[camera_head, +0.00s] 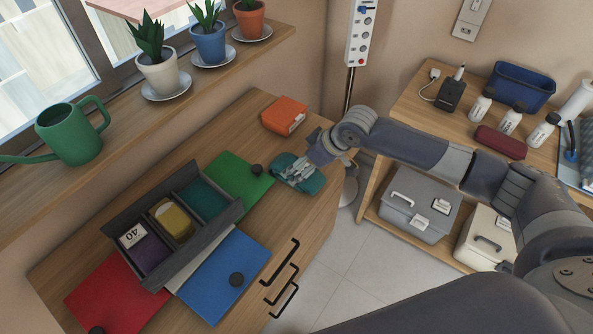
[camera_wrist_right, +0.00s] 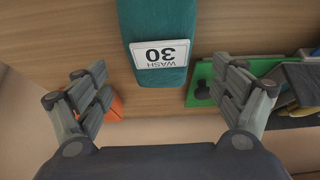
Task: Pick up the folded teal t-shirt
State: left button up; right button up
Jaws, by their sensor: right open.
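The folded teal t-shirt (camera_head: 313,186) lies on the wooden cabinet top near its right edge, beside the green sheet. In the right wrist view it shows as a teal bundle (camera_wrist_right: 158,22) with a white "WASH 30" label facing me. My right gripper (camera_head: 297,169) is over the t-shirt and partly hides it in the head view. In the wrist view, the right gripper's fingers (camera_wrist_right: 160,86) are spread wide on either side of the shirt, with gaps on both sides. My left gripper is in neither view.
A grey divided box (camera_head: 117,232) holding purple, yellow and teal cloths stands on the cabinet among red, green (camera_head: 238,176) and blue (camera_head: 228,262) sheets with dark round weights. An orange item (camera_head: 284,115) lies behind the t-shirt. Potted plants and a watering can (camera_head: 70,135) line the sill.

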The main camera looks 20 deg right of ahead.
jog(key=x, duration=0.4)
jog(key=shift+s+f, duration=0.1)
jog(key=shift+f, duration=0.25)
jog(key=c, duration=1.2)
